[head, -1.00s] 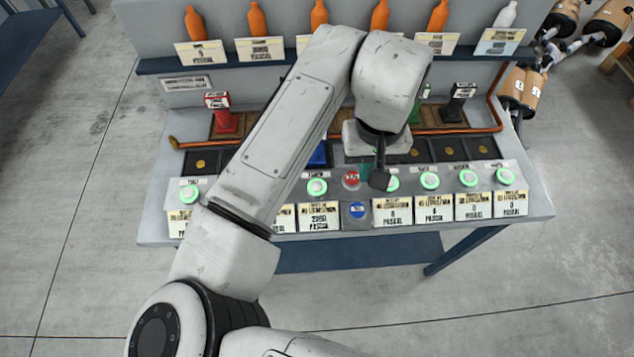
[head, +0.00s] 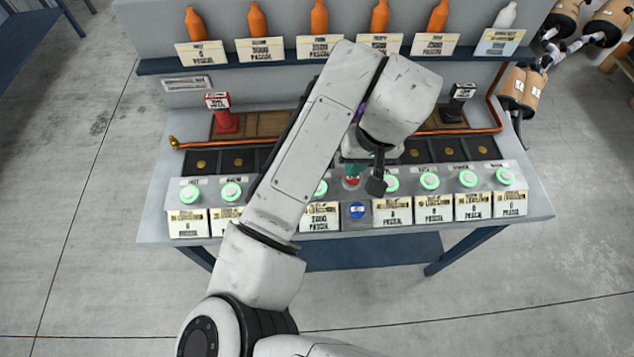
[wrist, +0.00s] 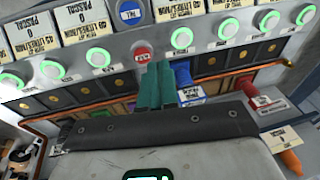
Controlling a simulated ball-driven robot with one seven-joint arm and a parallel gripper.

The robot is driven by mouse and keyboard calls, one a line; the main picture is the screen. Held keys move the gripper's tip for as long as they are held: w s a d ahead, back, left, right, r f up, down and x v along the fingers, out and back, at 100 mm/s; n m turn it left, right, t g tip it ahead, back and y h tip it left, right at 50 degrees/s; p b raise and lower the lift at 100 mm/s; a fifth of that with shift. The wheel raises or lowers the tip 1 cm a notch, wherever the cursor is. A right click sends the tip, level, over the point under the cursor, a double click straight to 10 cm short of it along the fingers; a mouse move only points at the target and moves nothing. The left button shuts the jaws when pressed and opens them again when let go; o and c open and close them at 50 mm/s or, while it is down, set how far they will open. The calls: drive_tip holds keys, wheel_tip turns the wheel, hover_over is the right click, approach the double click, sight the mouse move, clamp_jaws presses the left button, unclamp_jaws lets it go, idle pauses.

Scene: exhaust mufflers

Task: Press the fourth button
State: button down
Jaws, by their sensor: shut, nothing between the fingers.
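A row of green-ringed round buttons runs along the sloped panel. From the left in the head view, the first (head: 190,192), second (head: 231,190) and fourth (head: 320,187) show; my arm hides the third. The fourth, partly behind my arm, also shows in the wrist view (wrist: 181,38). A red button (head: 351,183) lies right of it and also shows in the wrist view (wrist: 142,55). My gripper (wrist: 154,68) has teal fingers, shut and empty, their tips at or just over the red button's edge; contact cannot be told. The gripper shows partly in the head view (head: 354,170).
A blue button (head: 357,210) is below the red one. More green-ringed buttons (head: 430,180) continue right. Red (head: 225,115) and black (head: 455,103) stands are behind the dark slots. A shelf (head: 285,60) with orange bottles crosses the back.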

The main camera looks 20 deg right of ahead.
drive_tip(key=w+a+n+t+y, duration=0.3)
drive_tip(key=w+a+t+y, duration=0.1)
drive_tip(key=w+y, duration=0.1)
drive_tip(key=shift+a+f+n+y, duration=0.15)
drive_tip(key=shift+a+n+y, duration=0.15)
drive_tip(key=shift+n, duration=0.1)
drive_tip(key=shift+w+d+f, duration=0.1)
wheel_tip(320, 180, down, 9)
drive_tip(key=b, duration=0.6)
idle(2.2)
drive_tip(key=shift+f+b, duration=0.25)
drive_tip(key=shift+b, duration=0.35)
drive_tip(key=shift+f+b, duration=0.3)
drive_tip(key=shift+f, duration=0.05)
idle(0.3)
drive_tip(key=shift+r, duration=0.1)
drive_tip(key=shift+r+p, duration=0.6)
drive_tip(key=shift+r, duration=0.1)
